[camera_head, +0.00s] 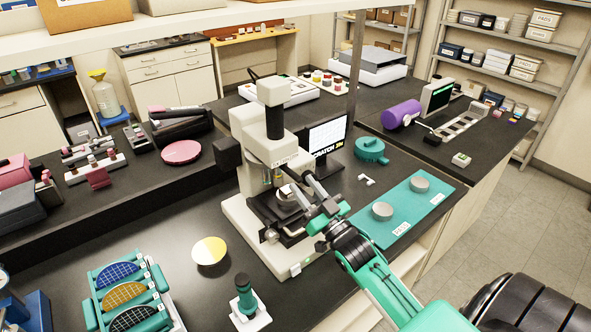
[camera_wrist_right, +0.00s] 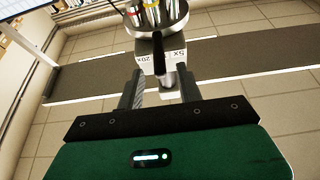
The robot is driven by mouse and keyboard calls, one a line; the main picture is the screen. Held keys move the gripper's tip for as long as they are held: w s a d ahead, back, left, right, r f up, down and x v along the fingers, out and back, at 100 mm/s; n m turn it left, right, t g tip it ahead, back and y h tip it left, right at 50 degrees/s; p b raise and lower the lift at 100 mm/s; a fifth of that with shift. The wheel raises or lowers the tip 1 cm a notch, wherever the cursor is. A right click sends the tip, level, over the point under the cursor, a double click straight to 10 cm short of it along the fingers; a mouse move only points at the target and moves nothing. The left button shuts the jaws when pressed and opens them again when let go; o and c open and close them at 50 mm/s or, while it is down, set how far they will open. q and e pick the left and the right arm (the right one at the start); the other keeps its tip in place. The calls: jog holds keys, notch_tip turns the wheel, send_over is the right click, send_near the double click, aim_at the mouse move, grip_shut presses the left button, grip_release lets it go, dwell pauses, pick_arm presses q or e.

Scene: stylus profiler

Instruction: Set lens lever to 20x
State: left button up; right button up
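The stylus profiler (camera_head: 268,150) is a cream instrument on the black bench, with a stage under its head. In the right wrist view a round lens turret (camera_wrist_right: 155,18) with coloured bands shows at the top. Below it is a pale plate (camera_wrist_right: 178,62) marked 5X and 20x, seen upside down. A thin black lens lever (camera_wrist_right: 158,54) stands in front of that plate. My right gripper (camera_head: 302,188) is at the instrument's front. In the wrist view its fingers (camera_wrist_right: 160,90) are apart, with the lever tip between them and gaps visible beside it. My left gripper is not in view.
A monitor (camera_head: 328,137) stands behind the instrument. A teal mat (camera_head: 400,207) with grey discs lies to its right. A yellow-and-white disc (camera_head: 209,251), a dark-green-handled tool (camera_head: 244,295) and a teal wafer rack (camera_head: 160,283) stand at the front left.

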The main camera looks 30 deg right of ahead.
aim_at(295, 175)
jog(key=shift+p+x, duration=0.65)
jog(key=shift+x, duration=1.6)
jog(key=shift+f, duration=0.1)
grip_shut()
